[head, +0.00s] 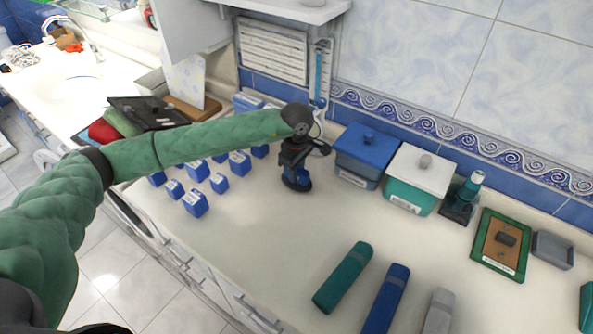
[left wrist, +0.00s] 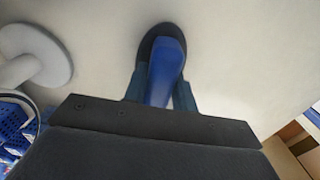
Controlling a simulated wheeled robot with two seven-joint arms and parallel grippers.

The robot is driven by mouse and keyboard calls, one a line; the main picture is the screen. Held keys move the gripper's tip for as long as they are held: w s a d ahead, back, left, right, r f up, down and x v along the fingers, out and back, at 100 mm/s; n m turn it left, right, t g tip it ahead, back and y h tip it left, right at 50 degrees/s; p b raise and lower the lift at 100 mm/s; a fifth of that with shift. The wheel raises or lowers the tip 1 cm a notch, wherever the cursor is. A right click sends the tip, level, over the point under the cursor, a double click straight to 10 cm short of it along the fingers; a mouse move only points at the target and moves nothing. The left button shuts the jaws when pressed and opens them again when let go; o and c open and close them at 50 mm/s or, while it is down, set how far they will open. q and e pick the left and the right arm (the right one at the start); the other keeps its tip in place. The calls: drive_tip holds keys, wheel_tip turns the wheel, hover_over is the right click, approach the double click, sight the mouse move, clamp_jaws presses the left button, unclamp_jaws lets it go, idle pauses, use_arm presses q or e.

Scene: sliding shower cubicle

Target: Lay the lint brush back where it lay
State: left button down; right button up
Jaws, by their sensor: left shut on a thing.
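My left gripper (head: 297,168) reaches over the white counter (head: 240,230) and points down near the back wall. It is shut on the lint brush (head: 298,182), which has a blue handle and a dark oval head. In the left wrist view the brush (left wrist: 163,72) sits between the two fingers (left wrist: 160,92), its dark rounded end pointing away from the palm. The brush is at or just above the counter; I cannot tell whether it touches. The gripper hides part of the handle. My right gripper is not in view.
A blue lidded box (head: 362,155) and a teal box with a white lid (head: 414,185) stand right of the gripper. Several blue blocks (head: 195,203) stand left. Teal (head: 343,277), blue (head: 386,298) and grey (head: 440,312) long pieces lie in front. The counter's middle is clear.

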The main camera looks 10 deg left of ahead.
use_arm(q)
drive_tip(key=c, duration=1.1)
unclamp_jaws()
drive_tip(key=shift+r+p, duration=0.2)
drive_tip(key=shift+p, duration=0.1)
drive_tip(key=shift+r+b, duration=0.8)
drive_tip(key=shift+r, duration=0.15)
wheel_tip(320, 180, up, 9)
drive_tip(key=b, duration=0.4)
drive_tip(key=shift+r, duration=0.45)
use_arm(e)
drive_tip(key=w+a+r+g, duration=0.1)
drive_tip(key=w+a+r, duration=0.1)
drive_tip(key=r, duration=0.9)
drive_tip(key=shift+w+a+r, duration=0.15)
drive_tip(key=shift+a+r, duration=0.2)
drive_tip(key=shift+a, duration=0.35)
use_arm(q)
drive_tip(key=shift+s+f, duration=0.1)
